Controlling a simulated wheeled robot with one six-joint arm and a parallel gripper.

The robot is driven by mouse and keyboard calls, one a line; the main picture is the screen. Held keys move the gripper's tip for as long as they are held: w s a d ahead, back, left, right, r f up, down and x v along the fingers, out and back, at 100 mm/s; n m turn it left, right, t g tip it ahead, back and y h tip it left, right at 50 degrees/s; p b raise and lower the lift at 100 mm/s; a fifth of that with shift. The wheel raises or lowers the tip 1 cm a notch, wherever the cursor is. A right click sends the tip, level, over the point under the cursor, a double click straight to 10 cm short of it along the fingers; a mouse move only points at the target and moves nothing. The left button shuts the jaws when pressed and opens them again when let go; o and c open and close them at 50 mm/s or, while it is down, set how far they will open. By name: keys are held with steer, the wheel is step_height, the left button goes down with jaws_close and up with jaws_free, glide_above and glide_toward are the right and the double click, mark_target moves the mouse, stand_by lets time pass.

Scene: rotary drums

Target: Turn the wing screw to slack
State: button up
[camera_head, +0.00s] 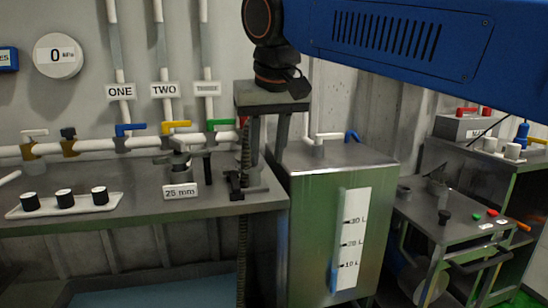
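I cannot pick out the wing screw with certainty. A small dark fitting (235,186) stands at the right end of the steel bench (140,209), partly beside my gripper. A grey round fitting (180,163) with a dark upright stands behind the "25 mm" label (180,191) on the same bench. My gripper (267,160) hangs below the blue arm and points down near the bench's right end. Its two fingers are apart, and I see nothing held between them. Whether the fingertips touch anything is unclear.
A steel tank (310,235) with a litre scale stands right of the bench. A dark chain (242,245) hangs at the bench's right end. A white tray (64,207) with black-topped pots lies left. Pipes with coloured valves run behind. A cart (460,215) stands right.

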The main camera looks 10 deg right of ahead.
steer(key=shift+s+d+f, duration=0.25)
steer(key=shift+d+f, duration=0.4)
steer(key=shift+f, duration=0.1)
